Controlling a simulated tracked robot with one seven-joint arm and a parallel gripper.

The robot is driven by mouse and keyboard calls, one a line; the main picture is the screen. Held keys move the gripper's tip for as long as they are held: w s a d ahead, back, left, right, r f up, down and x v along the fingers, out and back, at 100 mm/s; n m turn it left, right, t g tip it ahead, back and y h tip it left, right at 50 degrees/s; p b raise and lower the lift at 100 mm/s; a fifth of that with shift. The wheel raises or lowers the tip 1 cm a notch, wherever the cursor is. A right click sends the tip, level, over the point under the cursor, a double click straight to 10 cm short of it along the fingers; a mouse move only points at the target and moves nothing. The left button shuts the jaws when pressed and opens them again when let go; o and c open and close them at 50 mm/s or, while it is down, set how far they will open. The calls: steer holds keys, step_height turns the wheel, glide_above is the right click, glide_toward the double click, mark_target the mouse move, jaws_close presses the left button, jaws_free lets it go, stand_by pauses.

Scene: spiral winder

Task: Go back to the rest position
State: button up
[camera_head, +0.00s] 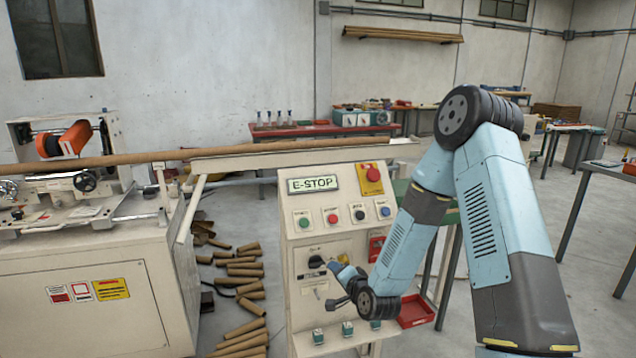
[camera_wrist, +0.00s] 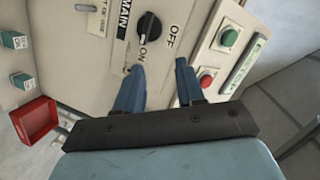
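My gripper (camera_wrist: 160,82) has its two blue fingers spread apart with nothing between them. In the wrist view the fingers point at the control panel, just short of a black rotary knob (camera_wrist: 149,26) marked MAIN, ON and OFF. The knob's pointer seems to lie toward ON. In the head view my gripper (camera_head: 343,269) is low in front of the cream control cabinet (camera_head: 325,233), just right of the black knob (camera_head: 316,262). My arm is bent, with its elbow high at the right. I cannot see any contact between fingers and knob.
Above the knob are a row of buttons (camera_head: 332,219) and the red E-stop button (camera_head: 371,172). A red bin (camera_head: 415,311) is right of the cabinet. Cardboard tubes (camera_head: 240,290) litter the floor at left beside the winder (camera_head: 85,290). Floor at right is fairly open.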

steer(key=s+d+r+n+g+h, duration=0.2)
steer(key=s+d+r, duration=0.15)
steer(key=r, duration=0.35)
steer(key=s+d+r+n+g+h, duration=0.1)
steer(key=s+d+r+n, duration=0.2)
steer(key=r, duration=0.4)
steer(key=s+d+r+n+g+h, duration=0.1)
steer(key=s+d+r+g+h, duration=0.15)
steer(key=d+r, duration=0.35)
steer(key=s+d+r+g, duration=0.1)
steer(key=s+r, duration=0.3)
steer(key=s, duration=0.4)
steer(key=s+d+r+n, duration=0.1)
steer(key=s+r, duration=0.3)
steer(key=s, duration=0.5)
steer(key=s+d+r+g, duration=0.1)
steer(key=s+d+r, duration=0.2)
steer(key=s, duration=0.6)
steer(key=shift+r+n+g+h, duration=0.35)
steer(key=shift+r+n, duration=0.05)
steer(key=shift+r, duration=0.05)
